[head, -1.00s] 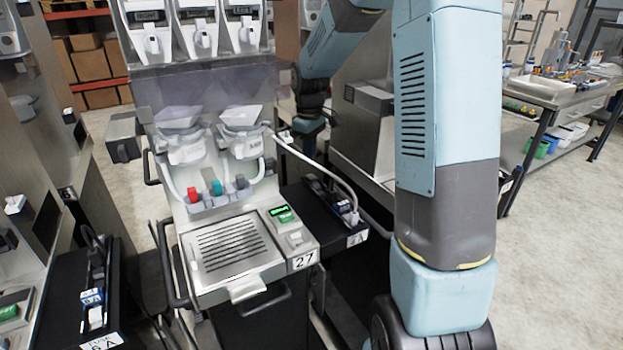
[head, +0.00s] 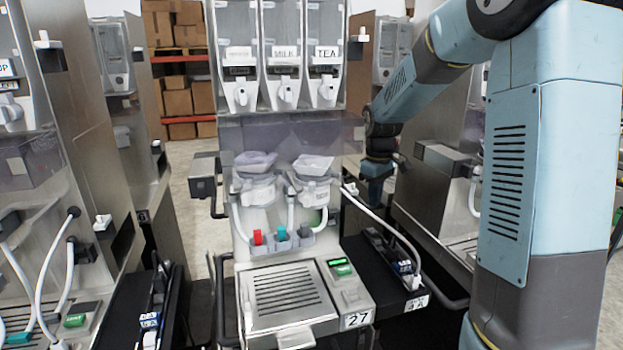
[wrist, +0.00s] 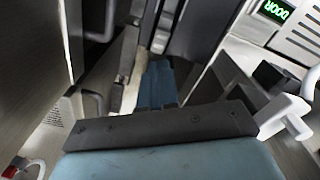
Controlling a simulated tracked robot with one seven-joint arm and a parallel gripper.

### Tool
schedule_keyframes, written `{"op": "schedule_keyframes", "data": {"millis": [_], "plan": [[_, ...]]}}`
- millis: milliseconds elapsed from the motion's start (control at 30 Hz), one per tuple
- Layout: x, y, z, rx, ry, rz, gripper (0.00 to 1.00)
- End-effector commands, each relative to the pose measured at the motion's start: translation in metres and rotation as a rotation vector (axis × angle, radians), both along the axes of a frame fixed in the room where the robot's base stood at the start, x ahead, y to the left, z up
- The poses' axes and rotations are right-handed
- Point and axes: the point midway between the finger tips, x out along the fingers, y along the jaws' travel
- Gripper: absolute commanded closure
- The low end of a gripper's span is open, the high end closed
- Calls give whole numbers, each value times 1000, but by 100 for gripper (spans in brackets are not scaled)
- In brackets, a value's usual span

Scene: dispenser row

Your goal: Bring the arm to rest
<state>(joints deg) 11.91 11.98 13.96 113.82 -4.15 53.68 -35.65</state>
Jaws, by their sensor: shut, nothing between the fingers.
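My arm is bent, with its elbow raised at the upper right of the head view. It reaches down to my gripper (head: 376,190), just right of the dispenser (head: 285,250) marked 27. The gripper hangs above a black side shelf (head: 385,255) and looks clear of it. In the wrist view my gripper (wrist: 160,82) has its blue fingers together, with nothing between them. The fingertips point down toward a narrow gap between metal cabinets.
A white hose (head: 385,225) curves past my gripper to the side shelf. A white handle (wrist: 285,118) shows close to the gripper's right in the wrist view. Other steel dispensers stand at left and right. Shelves with cardboard boxes (head: 178,60) are behind.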

Motion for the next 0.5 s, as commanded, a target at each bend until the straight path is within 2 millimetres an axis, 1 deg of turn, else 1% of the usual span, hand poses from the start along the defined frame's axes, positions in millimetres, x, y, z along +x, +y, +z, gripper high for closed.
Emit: {"op": "schedule_keyframes", "data": {"millis": [33, 200, 367, 500], "plan": [[-8, 1, 10, -6, -16, -15, 100], [-42, 2, 43, -22, -74, -95, 100], [-77, 3, 69, -26, -131, -179, 100], [-109, 4, 89, -22, -182, -252, 100]]}}
